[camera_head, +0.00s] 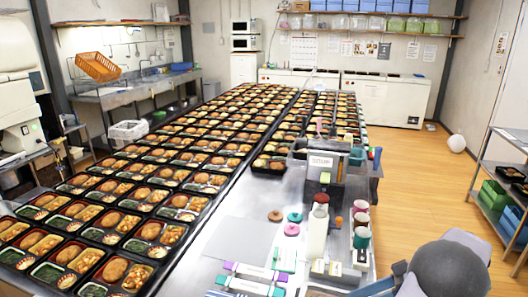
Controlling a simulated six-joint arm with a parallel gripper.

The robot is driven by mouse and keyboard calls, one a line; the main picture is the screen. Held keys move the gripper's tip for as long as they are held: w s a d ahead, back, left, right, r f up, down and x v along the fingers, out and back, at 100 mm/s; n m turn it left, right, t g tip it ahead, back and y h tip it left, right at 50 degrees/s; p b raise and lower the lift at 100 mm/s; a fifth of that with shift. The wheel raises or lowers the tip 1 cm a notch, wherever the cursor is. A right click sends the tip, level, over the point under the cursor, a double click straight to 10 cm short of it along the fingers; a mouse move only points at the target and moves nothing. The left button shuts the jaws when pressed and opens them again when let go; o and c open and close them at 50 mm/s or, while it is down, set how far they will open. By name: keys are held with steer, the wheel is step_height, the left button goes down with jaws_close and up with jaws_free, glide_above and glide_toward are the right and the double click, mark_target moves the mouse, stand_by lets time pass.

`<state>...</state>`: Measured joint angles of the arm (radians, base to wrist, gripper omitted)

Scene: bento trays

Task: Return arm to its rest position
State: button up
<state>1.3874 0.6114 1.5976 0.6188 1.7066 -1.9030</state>
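Part of my arm (452,272), a dark grey rounded joint with white and blue link parts, shows at the bottom right corner. It is beside the right edge of the steel table (215,265), near the camera. The rest of the arm is cut off by the bottom edge of the picture. My gripper cannot be made out in this view, so I cannot see its fingers or whether it holds anything.
Long rows of filled bento trays (118,219) cover the table's left and far parts. Wooden floor (425,175) is open to the right, before a shelf rack (478,203).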

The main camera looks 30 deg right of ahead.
steer(key=w+a+r+m+g+h+p, duration=0.1)
steer(key=a+r+p, duration=0.5)
steer(key=a, duration=0.8)
steer(key=w+a+r+m+g+h+p, duration=0.1)
steer(key=a+r+m+g+h+p, duration=0.2)
steer(key=a+p, duration=1)
step_height(320, 180, up, 3)
steer(key=a+g+h, duration=0.1)
steer(key=g+h, duration=0.1)
steer(key=h, duration=0.3)
steer(key=shift+a, duration=0.2)
